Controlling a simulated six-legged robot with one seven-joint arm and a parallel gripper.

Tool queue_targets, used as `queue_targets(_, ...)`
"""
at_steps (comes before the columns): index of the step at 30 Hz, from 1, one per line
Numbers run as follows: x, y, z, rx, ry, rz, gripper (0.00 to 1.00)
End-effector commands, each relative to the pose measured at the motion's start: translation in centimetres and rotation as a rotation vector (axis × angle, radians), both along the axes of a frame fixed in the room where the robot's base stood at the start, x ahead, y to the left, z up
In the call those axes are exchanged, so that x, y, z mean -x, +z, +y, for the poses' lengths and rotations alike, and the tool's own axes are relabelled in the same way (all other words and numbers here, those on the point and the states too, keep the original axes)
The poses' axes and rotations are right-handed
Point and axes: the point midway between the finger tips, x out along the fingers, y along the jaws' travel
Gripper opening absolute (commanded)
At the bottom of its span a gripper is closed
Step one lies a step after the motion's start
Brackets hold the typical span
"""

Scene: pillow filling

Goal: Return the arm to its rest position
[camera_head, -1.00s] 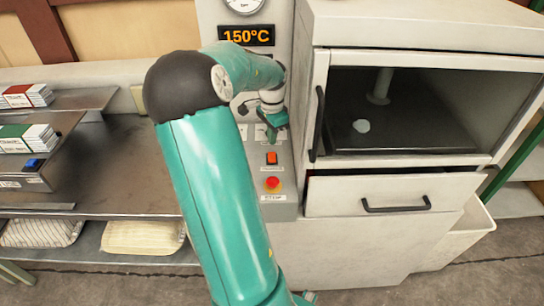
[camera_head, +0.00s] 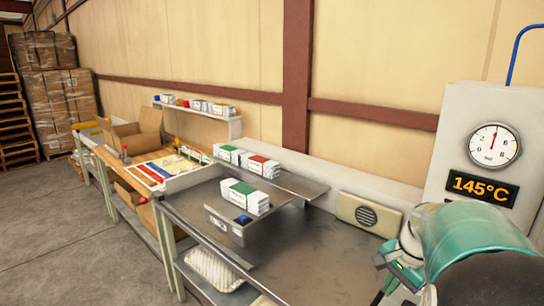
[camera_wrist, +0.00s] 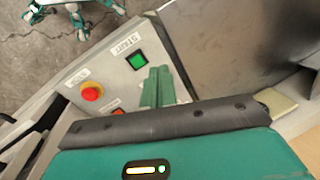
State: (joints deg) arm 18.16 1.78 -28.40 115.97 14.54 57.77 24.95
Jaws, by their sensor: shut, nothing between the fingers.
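My teal arm (camera_head: 470,240) shows at the lower right of the head view, folded in front of the machine. My gripper (camera_wrist: 160,88) shows in the wrist view with its two teal fingers together and nothing between them. The fingers appear in front of the grey control panel (camera_wrist: 112,70); I cannot tell the gap. The panel carries a lit green button (camera_wrist: 137,60), a red stop button (camera_wrist: 92,92) and an orange-red button (camera_wrist: 118,111). In the head view the gripper end is partly cut off by the frame's lower edge.
A workbench and stacked cartons (camera_head: 55,85) are further left. The floor (camera_head: 75,225) at left is clear.

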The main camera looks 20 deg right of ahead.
Motion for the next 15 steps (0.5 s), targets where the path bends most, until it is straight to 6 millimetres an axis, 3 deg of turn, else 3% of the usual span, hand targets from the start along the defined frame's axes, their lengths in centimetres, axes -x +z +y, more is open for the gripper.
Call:
queue_targets(1, -0.5, 1.1, 2.7, 0.017, 0.095, -0.03, 0.0)
queue_targets(7, -0.6, 4.0, 12.1, 0.109, 0.456, -0.12, 0.0)
queue_targets(15, 2.8, 6.2, 23.0, 0.309, 0.933, -0.224, 0.0)
